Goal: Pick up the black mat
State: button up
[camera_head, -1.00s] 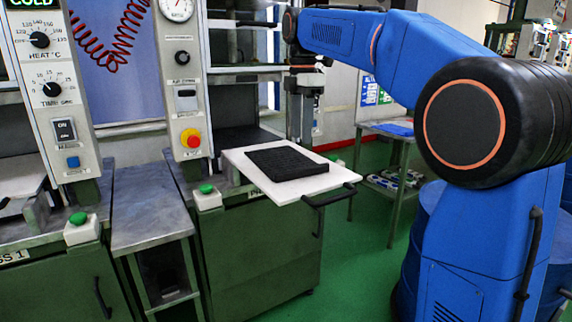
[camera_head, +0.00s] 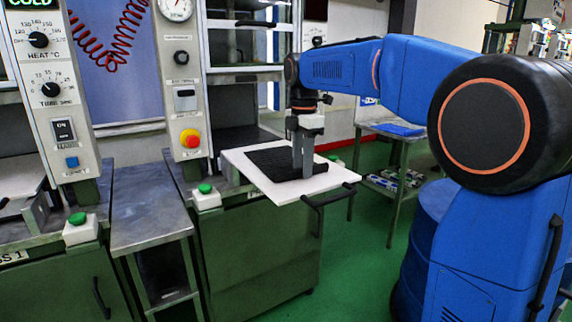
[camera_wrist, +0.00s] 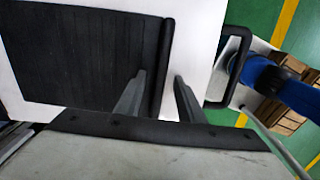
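The black mat (camera_head: 270,160) lies flat on a white board (camera_head: 258,185). In the wrist view the mat (camera_wrist: 80,55) has a raised black strip (camera_wrist: 163,60) along its right edge. My gripper (camera_head: 308,172) points down over the mat's right part. In the wrist view the two fingers of my gripper (camera_wrist: 158,97) are apart, one on each side of the raised strip, with gaps visible. It is open and holds nothing. Whether the fingertips touch the mat or board cannot be told.
The white board sticks out from the press over green cabinets and has a black handle (camera_head: 330,195) at its front right. A control panel (camera_head: 183,90) stands left of it. A metal side table (camera_head: 395,130) with a blue item stands behind right.

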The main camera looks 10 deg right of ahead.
grip_shut()
jog(key=shift+r, duration=0.1)
